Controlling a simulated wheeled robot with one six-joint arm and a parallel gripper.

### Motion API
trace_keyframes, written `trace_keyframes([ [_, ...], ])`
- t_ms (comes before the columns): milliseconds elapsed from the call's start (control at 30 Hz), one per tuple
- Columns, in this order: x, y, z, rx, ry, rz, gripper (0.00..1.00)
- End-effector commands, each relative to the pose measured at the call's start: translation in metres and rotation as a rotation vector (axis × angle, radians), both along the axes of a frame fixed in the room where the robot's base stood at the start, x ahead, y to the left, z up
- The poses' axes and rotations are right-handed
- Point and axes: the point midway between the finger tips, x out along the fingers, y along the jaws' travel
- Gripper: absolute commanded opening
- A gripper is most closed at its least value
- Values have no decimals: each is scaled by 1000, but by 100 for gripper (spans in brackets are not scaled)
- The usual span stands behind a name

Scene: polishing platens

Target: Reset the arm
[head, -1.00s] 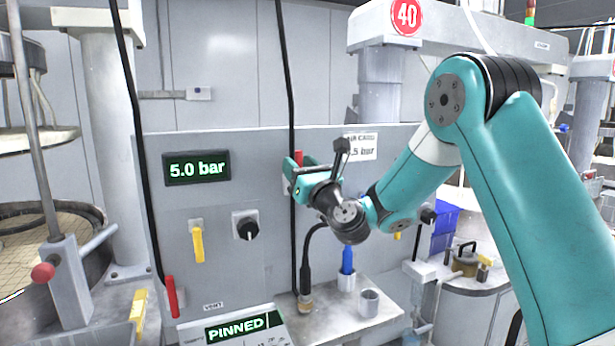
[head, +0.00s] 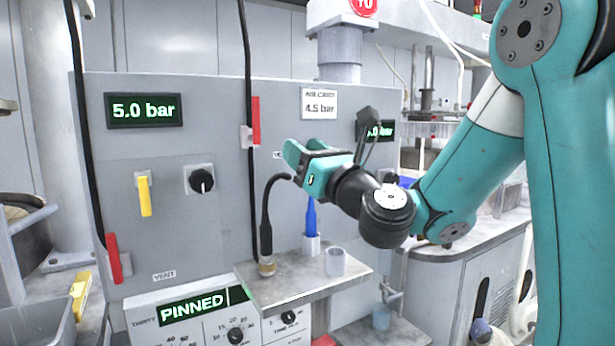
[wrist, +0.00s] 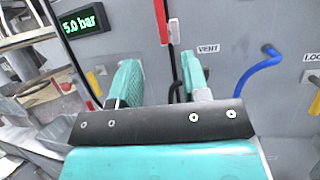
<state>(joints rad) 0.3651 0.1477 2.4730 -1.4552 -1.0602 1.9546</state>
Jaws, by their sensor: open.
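My gripper (head: 300,160) is at the end of my teal arm, raised in front of the grey panel (head: 225,125). Its two teal fingers are apart with nothing between them. In the wrist view my gripper (wrist: 158,85) also shows open and empty, pointing at the panel. It is above the small metal shelf (head: 285,290) and touches nothing that I can see.
The panel carries a 5.0 bar display (head: 143,109), a yellow lever (head: 144,195), a black knob (head: 201,181) and red handles (head: 114,258). A PINNED display (head: 194,307) is below.

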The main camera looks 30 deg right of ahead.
Motion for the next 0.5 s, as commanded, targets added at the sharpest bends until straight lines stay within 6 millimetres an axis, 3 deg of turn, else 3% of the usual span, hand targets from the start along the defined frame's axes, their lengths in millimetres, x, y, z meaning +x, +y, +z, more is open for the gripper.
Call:
trace_keyframes([
  [500,-8,-2,-3,-1,0,-1,42],
])
